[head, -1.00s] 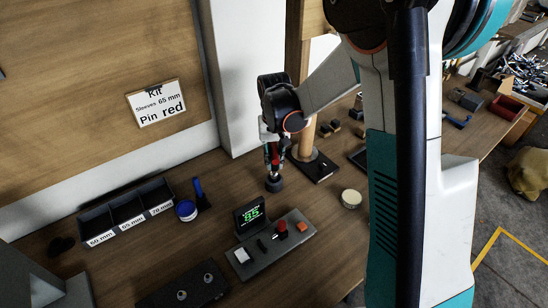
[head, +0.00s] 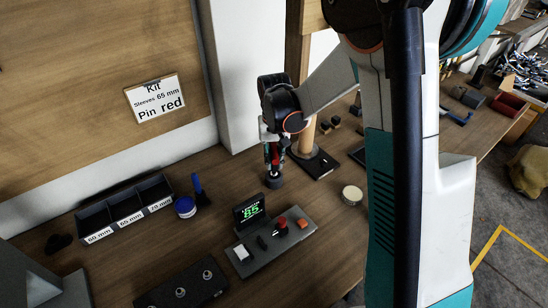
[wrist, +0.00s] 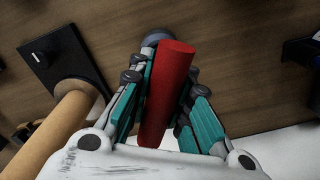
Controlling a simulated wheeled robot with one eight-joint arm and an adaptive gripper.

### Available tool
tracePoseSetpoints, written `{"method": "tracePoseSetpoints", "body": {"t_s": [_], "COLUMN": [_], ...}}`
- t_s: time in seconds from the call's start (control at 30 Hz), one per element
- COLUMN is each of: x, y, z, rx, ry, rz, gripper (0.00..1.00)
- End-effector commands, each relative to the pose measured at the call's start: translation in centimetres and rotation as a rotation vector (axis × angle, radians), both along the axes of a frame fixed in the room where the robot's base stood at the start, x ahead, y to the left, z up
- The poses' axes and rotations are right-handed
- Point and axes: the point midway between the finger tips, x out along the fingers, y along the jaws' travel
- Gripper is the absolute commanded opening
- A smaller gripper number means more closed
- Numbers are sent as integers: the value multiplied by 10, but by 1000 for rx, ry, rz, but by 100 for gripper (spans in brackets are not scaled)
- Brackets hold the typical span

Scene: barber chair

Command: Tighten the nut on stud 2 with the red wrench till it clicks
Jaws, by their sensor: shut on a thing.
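My gripper (head: 274,160) is shut on the red wrench (wrist: 165,95), with a teal-padded finger on each side of its red handle. A dark grey round end (wrist: 155,38) shows beyond the handle. In the head view this dark end (head: 274,182) points down, close above or on the bench; I cannot tell which. A dark block at the bottom of the head view carries metal studs, one (head: 207,274) farther back and one (head: 180,292) nearer. I can read no stud numbers, and the nut on stud 2 cannot be made out.
A grey panel (head: 262,262) has a red knob (head: 283,224), an orange button and a screen (head: 249,210) showing green 85. A three-part bin (head: 126,208), a blue tub (head: 185,207) and a pale round lid (head: 352,194) stand around. A wooden post (head: 305,135) rises behind my gripper.

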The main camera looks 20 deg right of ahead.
Motion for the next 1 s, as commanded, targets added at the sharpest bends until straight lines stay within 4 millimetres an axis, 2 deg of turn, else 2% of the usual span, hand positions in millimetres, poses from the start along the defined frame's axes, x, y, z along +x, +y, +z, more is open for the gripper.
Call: {"method": "tracePoseSetpoints", "body": {"t_s": [0.93, 0.97, 1.0], "x": [0, 0, 0], "y": [0, 0, 0], "z": [-12, -12, -12], "rx": [0, 0, 0], "ry": [0, 0, 0], "rz": [0, 0, 0], "gripper": [0, 23, 32]}}
